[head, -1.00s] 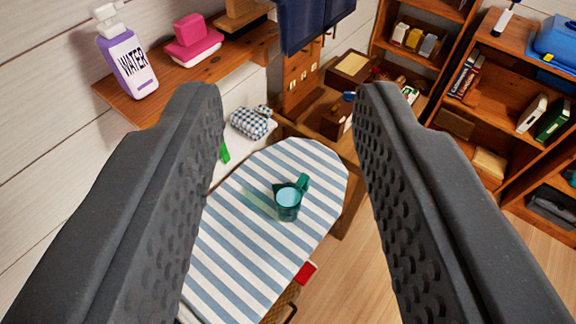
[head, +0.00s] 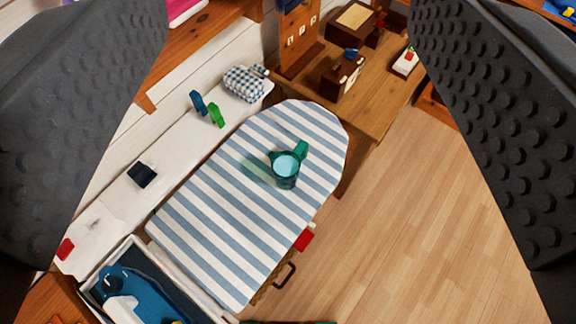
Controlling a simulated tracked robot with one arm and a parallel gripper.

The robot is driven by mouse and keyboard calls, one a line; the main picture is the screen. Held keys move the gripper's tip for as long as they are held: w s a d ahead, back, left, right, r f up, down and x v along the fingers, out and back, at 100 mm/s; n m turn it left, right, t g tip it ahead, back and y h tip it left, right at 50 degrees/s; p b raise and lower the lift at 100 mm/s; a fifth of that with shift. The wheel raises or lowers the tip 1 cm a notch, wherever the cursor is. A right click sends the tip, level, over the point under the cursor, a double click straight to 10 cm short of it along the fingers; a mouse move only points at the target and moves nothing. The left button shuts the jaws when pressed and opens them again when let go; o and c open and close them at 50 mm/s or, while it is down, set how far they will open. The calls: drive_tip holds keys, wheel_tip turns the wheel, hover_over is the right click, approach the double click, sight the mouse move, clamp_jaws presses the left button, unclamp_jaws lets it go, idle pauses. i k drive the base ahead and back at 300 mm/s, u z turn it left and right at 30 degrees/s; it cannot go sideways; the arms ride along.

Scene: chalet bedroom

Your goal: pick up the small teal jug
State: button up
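The small teal jug (head: 286,168) stands upright on the blue-and-white striped board (head: 215,220), towards its right end. It is see-through, with its handle at the upper right. My gripper (head: 290,150) is wide open and empty. Its two black studded fingers show at the left and right edges of the view. The jug lies between them in the picture, well beyond them and not touched.
A white ledge (head: 115,195) behind the board holds a checked bundle (head: 245,83), green and blue pegs (head: 216,115) and a dark square item (head: 142,174). A wooden desk (head: 370,100) stands beyond. Floor at right is clear.

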sight(286, 164)
drive_tip(key=u, duration=0.05)
drive_tip(key=k, duration=1.25)
drive_tip(key=u, duration=0.7)
